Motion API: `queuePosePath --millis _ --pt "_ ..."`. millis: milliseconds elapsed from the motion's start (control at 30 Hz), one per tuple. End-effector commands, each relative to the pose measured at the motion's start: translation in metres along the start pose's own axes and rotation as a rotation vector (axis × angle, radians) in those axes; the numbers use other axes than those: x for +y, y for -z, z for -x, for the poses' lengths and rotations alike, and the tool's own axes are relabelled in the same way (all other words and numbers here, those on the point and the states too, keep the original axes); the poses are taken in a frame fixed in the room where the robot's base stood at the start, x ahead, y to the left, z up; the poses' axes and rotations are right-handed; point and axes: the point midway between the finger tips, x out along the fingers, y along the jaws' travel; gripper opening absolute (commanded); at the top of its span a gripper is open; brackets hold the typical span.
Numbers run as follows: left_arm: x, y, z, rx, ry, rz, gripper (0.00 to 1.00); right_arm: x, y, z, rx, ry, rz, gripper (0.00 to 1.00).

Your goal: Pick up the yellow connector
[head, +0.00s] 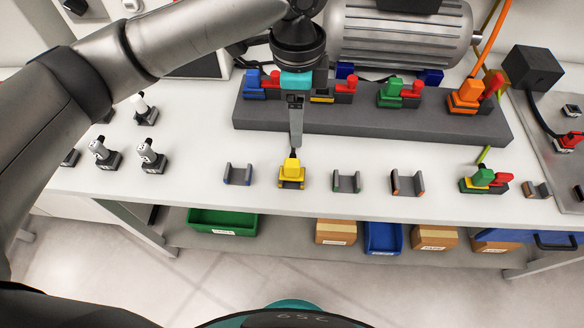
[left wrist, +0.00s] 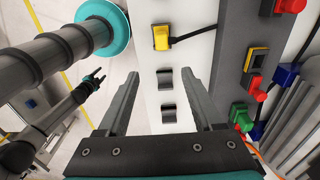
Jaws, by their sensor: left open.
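The yellow connector (head: 292,167) sits in a small yellow-trimmed cradle (head: 291,183) near the front edge of the white bench. It also shows in the left wrist view (left wrist: 161,38), with a black cable running right from it. My left gripper (head: 296,140) hangs over the bench just behind the connector in the head view. In the left wrist view its two fingers (left wrist: 160,76) are wide apart with nothing between them, and the connector lies beyond the fingertips. My right gripper (left wrist: 93,80) shows small at the left of that view; its jaw opening is unclear.
Empty cradles stand beside the connector: blue-edged (head: 238,175), green-edged (head: 346,182) and orange-edged (head: 408,183). A grey block (head: 370,122) with coloured plugs runs behind, before a motor (head: 400,38). White bench lies clear between cradles and block.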

Motion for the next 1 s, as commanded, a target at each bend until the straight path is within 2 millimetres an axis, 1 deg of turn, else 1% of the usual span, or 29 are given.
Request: queuePosePath --millis 67,167,267,400,533,633,867,1000 --pt "-0.002 -0.004 0.003 -0.017 -0.002 -0.003 0.68 0.0 0.0 0.0 0.001 0.0 0.0 0.5" --pt "-0.002 -0.006 -0.004 -0.024 -0.006 -0.004 0.68 0.0 0.0 -0.001 0.001 0.0 0.0 0.5" --pt "-0.002 -0.007 -0.022 -0.024 -0.007 -0.003 0.68 0.0 0.0 -0.004 0.001 0.0 -0.001 0.5" --pt "-0.001 -0.007 -0.054 -0.023 -0.008 -0.003 0.68 0.0 0.0 -0.007 0.001 0.0 -0.001 0.5" --pt "-0.002 -0.008 -0.078 -0.023 -0.006 -0.003 0.68 -0.001 0.0 -0.01 0.002 0.0 -0.001 0.5" --pt "-0.002 -0.008 -0.089 -0.022 -0.004 -0.004 0.68 -0.001 0.0 -0.011 0.002 0.001 -0.001 0.5" --pt "-0.003 -0.009 -0.105 -0.022 -0.004 -0.003 0.68 -0.001 0.0 -0.013 0.002 0.001 0.0 0.5" --pt "-0.005 -0.014 -0.127 -0.023 -0.004 -0.003 0.68 -0.001 0.0 -0.016 0.002 0.002 0.0 0.5"
